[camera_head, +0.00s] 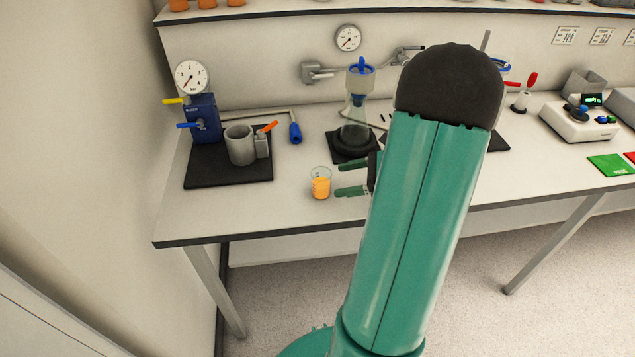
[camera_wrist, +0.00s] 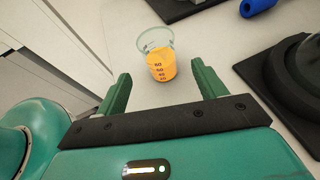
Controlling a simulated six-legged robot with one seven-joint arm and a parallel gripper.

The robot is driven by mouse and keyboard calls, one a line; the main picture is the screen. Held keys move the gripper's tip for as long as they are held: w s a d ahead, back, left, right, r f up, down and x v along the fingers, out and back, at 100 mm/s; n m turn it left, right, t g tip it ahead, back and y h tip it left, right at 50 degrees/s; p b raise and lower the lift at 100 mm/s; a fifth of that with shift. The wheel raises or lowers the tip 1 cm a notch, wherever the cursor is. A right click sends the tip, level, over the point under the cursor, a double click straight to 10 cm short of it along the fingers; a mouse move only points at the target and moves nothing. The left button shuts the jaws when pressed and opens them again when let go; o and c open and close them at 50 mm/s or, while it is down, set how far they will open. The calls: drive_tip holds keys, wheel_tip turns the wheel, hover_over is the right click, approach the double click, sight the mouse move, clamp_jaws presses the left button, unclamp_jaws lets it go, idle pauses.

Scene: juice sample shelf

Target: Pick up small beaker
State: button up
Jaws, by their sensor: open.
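The small beaker (camera_head: 320,184) is clear glass with orange liquid in its lower part. It stands upright on the white bench near the front edge. It also shows in the wrist view (camera_wrist: 161,64), with dark volume marks on its side. My gripper (camera_head: 343,178) is open and empty, just right of the beaker in the head view. In the wrist view, its two green fingers (camera_wrist: 163,84) point toward the beaker, which lies ahead between their directions. The fingers do not appear to touch it.
A grey cup (camera_head: 240,145) and a blue device with a gauge (camera_head: 203,118) stand on a black mat (camera_head: 205,175) to the left. The bench's front edge (camera_head: 270,232) is close.

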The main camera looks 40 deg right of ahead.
sight(315, 179)
drive_tip(key=x, duration=0.9)
drive_tip(key=shift+s, duration=0.1)
drive_tip(key=c, duration=1.1)
drive_tip(key=shift+r, duration=0.2)
drive_tip(key=shift+r, duration=0.8)
drive_tip(key=s+a+r, duration=0.4)
drive_tip(key=s+r, duration=0.7)
drive_tip(key=s, duration=0.2)
drive_tip(key=shift+a, duration=0.4)
